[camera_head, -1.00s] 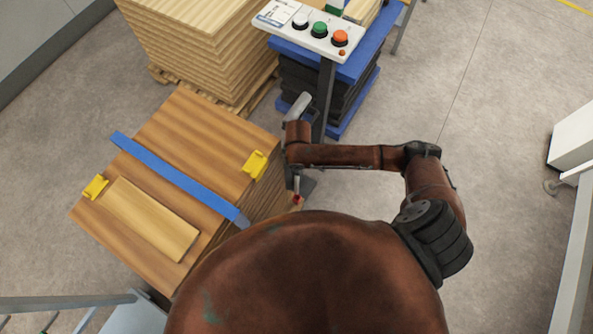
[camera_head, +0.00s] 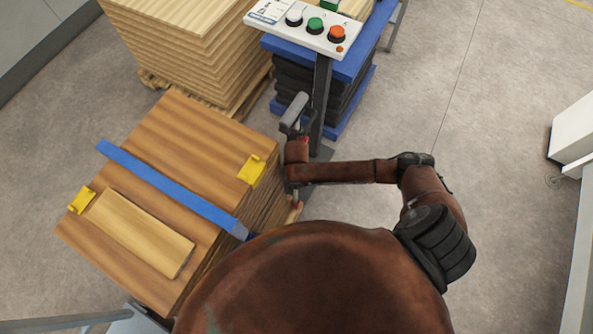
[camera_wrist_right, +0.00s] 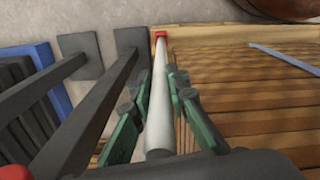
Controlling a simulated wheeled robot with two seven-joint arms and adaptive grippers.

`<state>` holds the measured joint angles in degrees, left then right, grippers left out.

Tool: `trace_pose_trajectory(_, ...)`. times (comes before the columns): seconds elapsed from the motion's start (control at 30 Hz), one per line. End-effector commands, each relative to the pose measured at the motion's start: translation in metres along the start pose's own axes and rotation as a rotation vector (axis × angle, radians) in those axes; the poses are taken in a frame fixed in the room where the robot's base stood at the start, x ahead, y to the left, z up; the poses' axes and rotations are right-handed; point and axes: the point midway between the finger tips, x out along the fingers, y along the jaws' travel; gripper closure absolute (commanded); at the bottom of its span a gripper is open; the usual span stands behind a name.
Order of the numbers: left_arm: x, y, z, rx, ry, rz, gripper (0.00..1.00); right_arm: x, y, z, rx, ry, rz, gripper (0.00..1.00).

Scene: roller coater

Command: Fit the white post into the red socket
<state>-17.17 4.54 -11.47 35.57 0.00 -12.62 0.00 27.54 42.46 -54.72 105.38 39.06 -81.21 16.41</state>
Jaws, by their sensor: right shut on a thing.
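The white post (camera_wrist_right: 158,110) runs lengthwise between the green fingers of my right gripper (camera_wrist_right: 158,78) in the right wrist view. The gripper is shut on it. A small red piece (camera_wrist_right: 161,34), seemingly the red socket, shows at the post's far end, by the light wooden edge. I cannot tell whether the post is in it, touching it or short of it. In the head view the post (camera_head: 296,194) is a small pale piece below my right wrist, beside the wood stack, and the socket is not clear there. My left gripper is out of view.
The wood stack (camera_head: 195,135) with a blue strip (camera_head: 165,183) and yellow blocks (camera_head: 252,169) stands left of my right arm. A button panel (camera_head: 300,30) on a dark post (camera_head: 321,100) stands behind. Open floor (camera_head: 490,180) lies to the right.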

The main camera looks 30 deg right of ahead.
Motion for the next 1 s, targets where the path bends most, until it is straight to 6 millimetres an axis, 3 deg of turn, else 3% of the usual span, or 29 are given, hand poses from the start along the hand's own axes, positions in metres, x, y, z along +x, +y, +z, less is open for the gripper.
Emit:
trace_pose_trajectory(0.57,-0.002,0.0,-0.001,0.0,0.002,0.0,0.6,0.011,0.001,0.0,0.0,0.0,0.001,1.0)
trace_pose_trajectory(0.6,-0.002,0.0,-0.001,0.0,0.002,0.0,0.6,0.012,0.0,0.001,0.0,-0.001,0.001,0.84)
trace_pose_trajectory(0.83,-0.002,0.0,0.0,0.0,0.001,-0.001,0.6,0.011,0.0,0.0,0.0,-0.001,0.001,0.68)
trace_pose_trajectory(1.0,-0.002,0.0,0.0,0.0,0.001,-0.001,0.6,0.011,0.0,0.0,0.0,0.0,0.0,0.68)
